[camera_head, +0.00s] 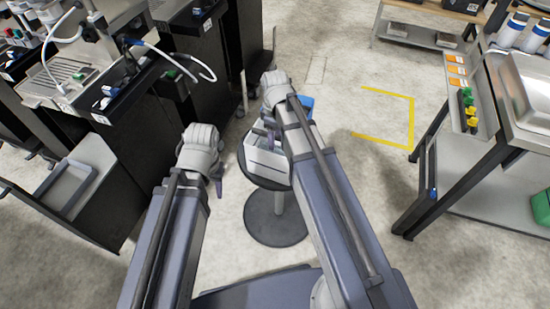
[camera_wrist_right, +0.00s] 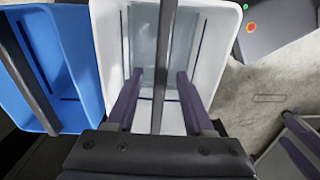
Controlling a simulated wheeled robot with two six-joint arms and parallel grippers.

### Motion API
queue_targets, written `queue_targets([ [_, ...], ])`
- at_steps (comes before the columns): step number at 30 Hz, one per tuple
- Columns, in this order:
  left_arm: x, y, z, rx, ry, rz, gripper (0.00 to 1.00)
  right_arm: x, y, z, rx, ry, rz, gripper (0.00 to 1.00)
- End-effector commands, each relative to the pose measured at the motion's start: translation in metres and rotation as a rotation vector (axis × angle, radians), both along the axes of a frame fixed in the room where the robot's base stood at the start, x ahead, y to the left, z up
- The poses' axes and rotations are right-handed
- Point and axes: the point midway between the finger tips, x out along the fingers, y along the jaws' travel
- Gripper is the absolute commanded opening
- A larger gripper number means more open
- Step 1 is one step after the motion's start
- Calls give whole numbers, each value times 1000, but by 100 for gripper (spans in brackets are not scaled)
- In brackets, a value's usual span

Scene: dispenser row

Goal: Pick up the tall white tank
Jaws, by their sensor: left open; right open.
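The white tank (camera_head: 264,162) stands on a round black stool, partly hidden by my right arm in the head view. In the right wrist view the white tank (camera_wrist_right: 212,45) is open-topped, with a dark bar running across it. My right gripper (camera_wrist_right: 159,98) is open over the tank, with one finger on each side of the bar. I cannot tell whether the fingers touch it. My left gripper (camera_head: 217,180) is open and apart from the tank, left of the stool.
A blue tank (camera_wrist_right: 78,55) with its own dark bar stands close beside the white one; it also shows in the head view (camera_head: 306,104). Black dispenser cabinets (camera_head: 130,140) line the left. A metal-topped cart (camera_head: 485,150) stands right.

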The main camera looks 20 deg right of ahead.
Motion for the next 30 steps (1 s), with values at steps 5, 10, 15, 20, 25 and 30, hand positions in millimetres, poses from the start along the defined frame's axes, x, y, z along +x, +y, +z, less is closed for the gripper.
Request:
queue_targets([
  [5, 0, 0, -25, 0, 0, 0, 47, 0, 0, -25, 0, 0, 0, 52],
  [10, 0, 0, -25, 0, 0, 0, 47, 0, 0, -25, 0, 0, 0, 52],
  [15, 0, 0, -24, 0, 0, 0, 47, 0, 0, -24, 0, 0, 0, 46],
  [20, 0, 0, -24, 0, 0, 0, 47, 0, 0, -24, 0, 0, 0, 28],
  [25, 0, 0, -24, 0, 0, 0, 47, 0, 0, -25, 0, 0, 0, 9],
  [30, 0, 0, -24, 0, 0, 0, 47, 0, 0, -25, 0, 0, 0, 0],
])
